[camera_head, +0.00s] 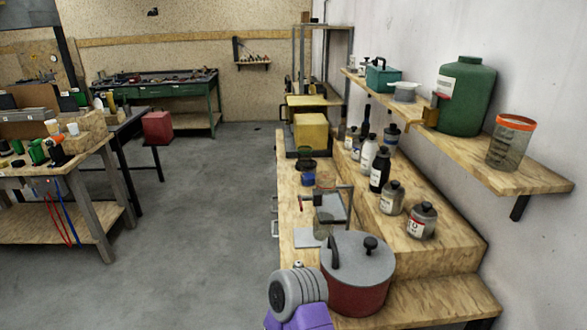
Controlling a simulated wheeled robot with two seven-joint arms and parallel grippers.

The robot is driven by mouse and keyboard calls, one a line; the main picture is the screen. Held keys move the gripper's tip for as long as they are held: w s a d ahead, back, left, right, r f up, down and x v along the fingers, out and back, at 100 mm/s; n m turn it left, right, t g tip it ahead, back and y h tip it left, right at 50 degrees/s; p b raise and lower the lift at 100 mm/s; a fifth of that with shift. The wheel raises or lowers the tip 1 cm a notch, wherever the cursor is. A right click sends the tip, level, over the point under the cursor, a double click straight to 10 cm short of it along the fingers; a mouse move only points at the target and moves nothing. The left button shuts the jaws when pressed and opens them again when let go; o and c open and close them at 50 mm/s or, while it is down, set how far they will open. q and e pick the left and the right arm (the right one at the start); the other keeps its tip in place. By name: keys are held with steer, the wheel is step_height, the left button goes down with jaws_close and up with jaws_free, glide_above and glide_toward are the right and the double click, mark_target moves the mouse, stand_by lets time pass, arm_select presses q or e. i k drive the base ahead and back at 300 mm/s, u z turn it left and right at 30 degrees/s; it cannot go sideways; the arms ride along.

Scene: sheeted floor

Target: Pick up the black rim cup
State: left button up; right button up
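A small container with a dark rim (305,164) stands on the wooden bench in the middle of the view, beside or above a small blue item (308,179). It is too small to tell for certain that it is the black rim cup. A larger clear cup (508,147) on the right wall shelf has an orange rim, not a black one. No gripper fingers show in the head view. A grey and purple part at the bottom edge looks like part of my arm.
A dark red pot (355,296) with a grey lid stands at the bench's near end. Several bottles (380,169) line the raised step. A green jug (466,95) stands on the wall shelf (530,178). Open grey floor (200,215) lies left of the bench.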

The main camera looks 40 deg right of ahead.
mark_target(308, 168)
steer(key=i, duration=3.05)
steer(key=z, duration=2.7)
